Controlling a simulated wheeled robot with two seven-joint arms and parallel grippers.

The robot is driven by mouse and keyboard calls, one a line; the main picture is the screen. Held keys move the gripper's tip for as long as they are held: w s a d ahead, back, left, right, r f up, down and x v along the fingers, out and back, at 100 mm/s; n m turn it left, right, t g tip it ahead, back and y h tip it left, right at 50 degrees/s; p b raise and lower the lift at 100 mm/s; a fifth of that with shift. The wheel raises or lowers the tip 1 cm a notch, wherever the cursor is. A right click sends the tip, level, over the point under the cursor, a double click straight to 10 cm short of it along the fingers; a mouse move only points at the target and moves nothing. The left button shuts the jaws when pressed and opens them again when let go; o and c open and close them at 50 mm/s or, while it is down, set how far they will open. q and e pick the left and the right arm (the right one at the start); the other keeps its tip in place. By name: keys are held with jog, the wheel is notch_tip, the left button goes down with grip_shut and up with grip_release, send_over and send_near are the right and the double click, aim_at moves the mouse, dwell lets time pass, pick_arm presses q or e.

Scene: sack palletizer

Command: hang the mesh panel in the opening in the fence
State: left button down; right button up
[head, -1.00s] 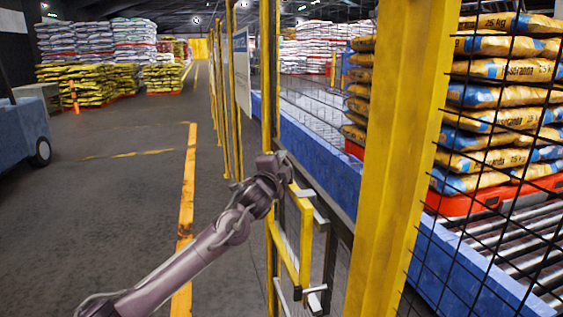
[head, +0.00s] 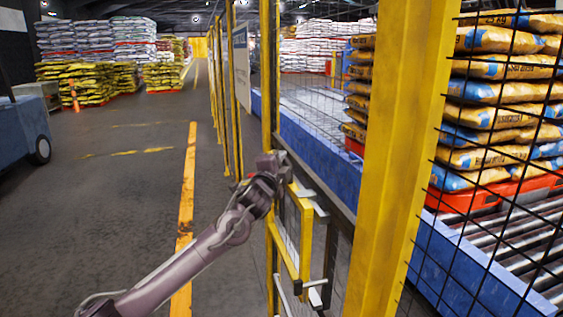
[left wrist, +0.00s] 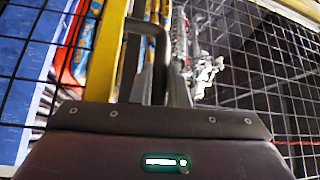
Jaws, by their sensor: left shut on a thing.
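The mesh panel, with its yellow frame (head: 306,240), stands upright at the fence in the head view, in front of the opening between the thin yellow post and the wide yellow post (head: 395,150). My left gripper (head: 284,170) is shut on the panel at its upper edge. Light grey brackets (head: 318,212) show by the panel's upper and lower right corners; I cannot tell whether the panel touches them. My right gripper is not in view.
Behind the fence, a blue-sided roller conveyor (head: 470,270) carries stacked sacks (head: 500,110) on a red pallet. Black fence mesh (head: 530,200) fills the right side. A blue vehicle (head: 20,130) stands at the left. The grey floor (head: 120,210) between is clear.

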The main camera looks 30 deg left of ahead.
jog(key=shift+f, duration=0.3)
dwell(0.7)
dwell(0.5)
